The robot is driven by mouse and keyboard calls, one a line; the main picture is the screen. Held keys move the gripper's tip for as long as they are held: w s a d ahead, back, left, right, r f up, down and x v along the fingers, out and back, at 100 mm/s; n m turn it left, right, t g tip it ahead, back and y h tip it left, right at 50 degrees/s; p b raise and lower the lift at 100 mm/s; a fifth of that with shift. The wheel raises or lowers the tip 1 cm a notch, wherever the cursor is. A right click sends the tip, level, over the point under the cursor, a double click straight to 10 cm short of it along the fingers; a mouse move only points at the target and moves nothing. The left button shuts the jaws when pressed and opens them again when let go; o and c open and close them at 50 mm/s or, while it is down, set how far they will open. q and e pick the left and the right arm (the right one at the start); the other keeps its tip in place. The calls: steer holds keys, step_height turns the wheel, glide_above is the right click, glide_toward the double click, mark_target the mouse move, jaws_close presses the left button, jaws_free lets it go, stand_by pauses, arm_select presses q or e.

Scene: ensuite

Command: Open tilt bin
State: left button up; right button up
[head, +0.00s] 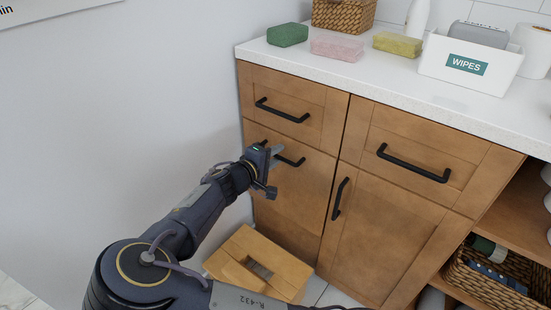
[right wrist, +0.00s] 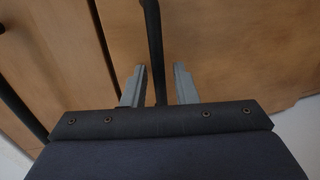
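The tilt bin front (head: 290,200) is the wooden lower-left panel of the cabinet, and it looks shut. Its black bar handle (head: 292,162) is partly hidden behind my right gripper (head: 275,157) in the head view. In the right wrist view, my right gripper (right wrist: 159,84) is open, with one grey finger on each side of the handle (right wrist: 153,45). Gaps show between the fingers and the bar, so it is not gripped. My left gripper is not in view.
A drawer with a black handle (head: 282,110) is above the panel. A cabinet door (head: 385,225) and another drawer are to the right. A wooden step stool (head: 247,240) stands on the floor below. Sponges and a wipes box (head: 468,65) are on the white counter. A wall is at left.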

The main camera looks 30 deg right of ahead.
jaws_close()
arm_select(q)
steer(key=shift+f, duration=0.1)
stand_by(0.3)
